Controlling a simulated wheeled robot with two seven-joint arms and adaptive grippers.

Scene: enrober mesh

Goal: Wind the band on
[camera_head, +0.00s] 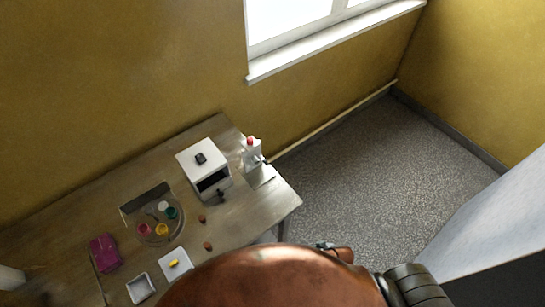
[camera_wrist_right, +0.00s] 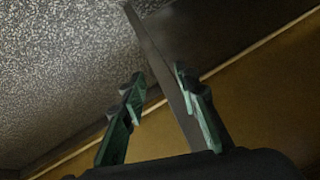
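A white box-shaped machine (camera_head: 203,168) with a dark front opening and a small dark block on top stands on the table. A small dark part (camera_head: 221,193) sticks out at its front; I cannot tell whether it is a crank. No band can be made out at this size. In the right wrist view my right gripper (camera_wrist_right: 160,95) has its green fingers apart, with nothing visibly held. A dark flat slab edge, perhaps the table's, lies behind the fingers. My left gripper is in neither view.
The table (camera_head: 85,200) also holds a round tray (camera_head: 160,232) with coloured cups, a magenta item (camera_head: 105,253), two small pale trays (camera_head: 175,264) (camera_head: 140,288), brown pieces (camera_head: 207,246) and a red-topped white device (camera_head: 252,155). Floor (camera_head: 370,170) is clear to the right.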

